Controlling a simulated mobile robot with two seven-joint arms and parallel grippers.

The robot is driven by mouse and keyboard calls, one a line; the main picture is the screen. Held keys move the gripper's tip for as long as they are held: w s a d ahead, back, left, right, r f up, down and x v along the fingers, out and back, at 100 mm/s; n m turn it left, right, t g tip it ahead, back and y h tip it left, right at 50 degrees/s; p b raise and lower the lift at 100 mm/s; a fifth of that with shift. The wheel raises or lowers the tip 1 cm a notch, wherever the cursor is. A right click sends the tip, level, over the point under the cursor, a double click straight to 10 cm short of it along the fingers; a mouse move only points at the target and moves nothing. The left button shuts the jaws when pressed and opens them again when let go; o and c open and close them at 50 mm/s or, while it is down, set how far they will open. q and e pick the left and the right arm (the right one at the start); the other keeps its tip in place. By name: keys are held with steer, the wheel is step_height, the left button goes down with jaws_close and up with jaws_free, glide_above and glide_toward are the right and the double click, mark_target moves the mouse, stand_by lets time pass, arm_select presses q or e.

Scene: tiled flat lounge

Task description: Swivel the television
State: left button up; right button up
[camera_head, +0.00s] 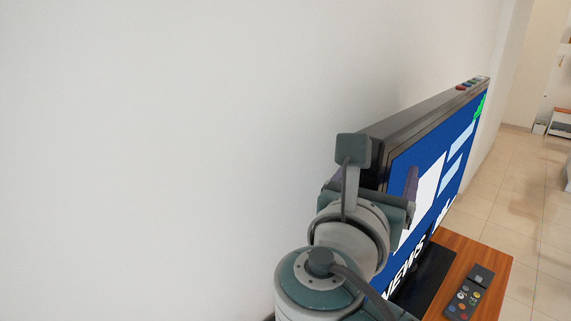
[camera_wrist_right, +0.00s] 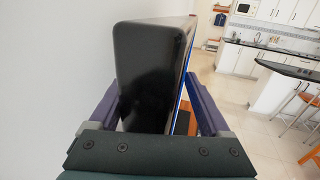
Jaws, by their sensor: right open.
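The television (camera_head: 450,140) stands close along the white wall, its blue screen with "NEWS" lettering facing right. Its near side edge is close to my right gripper (camera_head: 375,182), which partly hides it. In the right wrist view, the television's dark side (camera_wrist_right: 150,75) is between the two purple fingers of my right gripper (camera_wrist_right: 152,84). The fingers are open, one on the wall side and one on the screen side. The left finger looks close to the casing; whether it touches, I cannot tell. My left gripper is not in view.
The television's dark base rests on a wooden stand (camera_head: 494,274) with a remote control (camera_head: 467,292) on it. Small coloured items (camera_head: 472,82) show at the television's far top corner. The wall (camera_head: 170,150) is close on the left. Tiled floor (camera_head: 522,225) is open at right.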

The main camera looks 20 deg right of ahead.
steer(key=shift+d+r, duration=0.1)
steer(key=b+v, duration=0.2)
steer(key=v, duration=0.8)
steer(key=shift+b, duration=0.3)
